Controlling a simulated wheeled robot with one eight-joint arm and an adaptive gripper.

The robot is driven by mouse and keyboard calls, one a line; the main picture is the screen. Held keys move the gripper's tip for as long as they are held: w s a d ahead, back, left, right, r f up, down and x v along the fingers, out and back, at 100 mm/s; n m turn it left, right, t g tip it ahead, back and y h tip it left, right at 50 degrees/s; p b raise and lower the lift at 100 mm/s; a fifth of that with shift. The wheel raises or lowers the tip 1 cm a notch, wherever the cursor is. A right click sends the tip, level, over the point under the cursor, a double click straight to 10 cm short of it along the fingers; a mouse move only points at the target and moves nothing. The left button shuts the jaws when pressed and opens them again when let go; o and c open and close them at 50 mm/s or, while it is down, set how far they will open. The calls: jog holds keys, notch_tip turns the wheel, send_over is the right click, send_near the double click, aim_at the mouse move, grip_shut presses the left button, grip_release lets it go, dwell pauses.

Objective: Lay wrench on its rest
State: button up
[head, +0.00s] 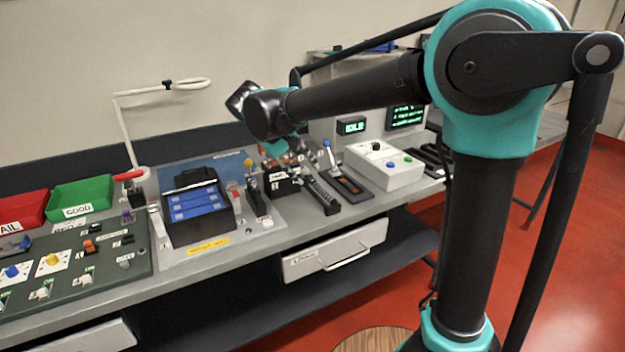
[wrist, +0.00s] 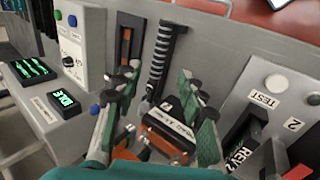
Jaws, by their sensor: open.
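A long black ribbed-handled tool, which looks like the wrench (head: 322,192), lies on the bench right of the battery fixture. In the wrist view the wrench (wrist: 166,55) runs away from me, its near end close to a black block with a white label (wrist: 170,120). I cannot tell whether this block is the rest. My gripper (wrist: 160,82) is open, with one finger on each side of the wrench's near end and the block. Nothing is visibly held. In the head view my gripper (head: 278,155) is above the labelled block, partly hidden by my arm.
A slotted black panel with an orange-brown inside (head: 348,186) and a white control box (head: 384,168) stand to the right. The blue battery tray (head: 196,205) is left, with switches beside it. A closed drawer (head: 335,250) is below.

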jog(key=shift+m+g+y, duration=0.5)
jog(key=shift+y, duration=0.1)
jog(key=d+f, duration=0.1)
jog(key=d, duration=0.1)
jog(key=d+f, duration=0.1)
jog(key=d, duration=0.2)
jog(key=d+f, duration=0.1)
jog(key=d, duration=0.1)
jog(key=shift+s+d, duration=0.3)
jog(key=s+d+f+m+y, duration=0.2)
jog(key=s+d+f+m, duration=0.1)
jog(key=s+d+f, duration=0.4)
jog(key=s+d+f+m+t+y, duration=0.1)
jog(key=s+d+f+m+y, duration=0.1)
jog(key=s+d+f, duration=0.6)
jog(key=d+f, duration=0.2)
jog(key=d, duration=0.3)
jog(key=shift+s+d+f+m, duration=0.15)
jog(key=shift+d+f+m, duration=0.05)
jog(key=shift+d+m, duration=0.2)
